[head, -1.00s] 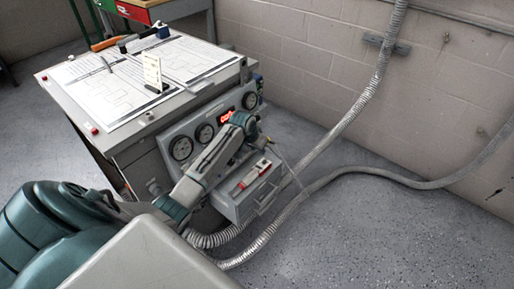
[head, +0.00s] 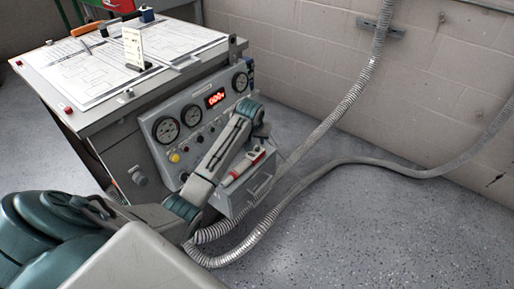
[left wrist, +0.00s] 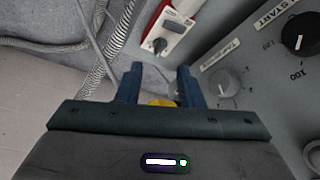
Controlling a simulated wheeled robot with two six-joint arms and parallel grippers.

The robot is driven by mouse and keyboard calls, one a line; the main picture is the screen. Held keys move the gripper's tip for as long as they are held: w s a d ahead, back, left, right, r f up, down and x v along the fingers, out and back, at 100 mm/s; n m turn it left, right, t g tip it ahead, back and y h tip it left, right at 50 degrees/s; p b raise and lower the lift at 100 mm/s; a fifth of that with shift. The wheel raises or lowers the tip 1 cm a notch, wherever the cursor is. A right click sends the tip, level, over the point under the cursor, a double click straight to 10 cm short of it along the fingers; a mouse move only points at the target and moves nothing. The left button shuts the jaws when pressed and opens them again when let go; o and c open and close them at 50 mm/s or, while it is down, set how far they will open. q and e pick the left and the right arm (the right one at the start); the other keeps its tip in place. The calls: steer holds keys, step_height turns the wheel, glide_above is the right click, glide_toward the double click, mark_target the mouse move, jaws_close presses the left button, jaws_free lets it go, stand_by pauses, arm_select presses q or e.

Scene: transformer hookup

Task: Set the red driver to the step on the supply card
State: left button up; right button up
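The red driver (head: 243,167), a red and white handheld tool, lies on top of the grey drawer box at the lower right of the console. In the left wrist view the red driver (left wrist: 168,32) shows a small display and a dark dial, beyond my fingertips. The supply card (head: 133,47), a pale upright card, stands on the desk top; its writing is too small to read. My left gripper (head: 264,130) is in front of the console's right side, close above the driver. In the left wrist view my left gripper (left wrist: 158,82) is open and empty. My right gripper is not in view.
The console panel (head: 181,97) carries gauges, a red-lit display (head: 215,98) and buttons. A labelled knob (left wrist: 226,82) and a START dial (left wrist: 303,33) are beside my left fingers. A ribbed hose (head: 350,97) runs along the wall.

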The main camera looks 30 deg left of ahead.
mark_target(258, 147)
arm_select(q)
steer(key=b+x, duration=0.1)
steer(key=x, duration=0.5)
steer(key=shift+w+f, duration=0.1)
steer(key=shift+f, duration=0.1)
steer(key=shift+c, duration=0.2)
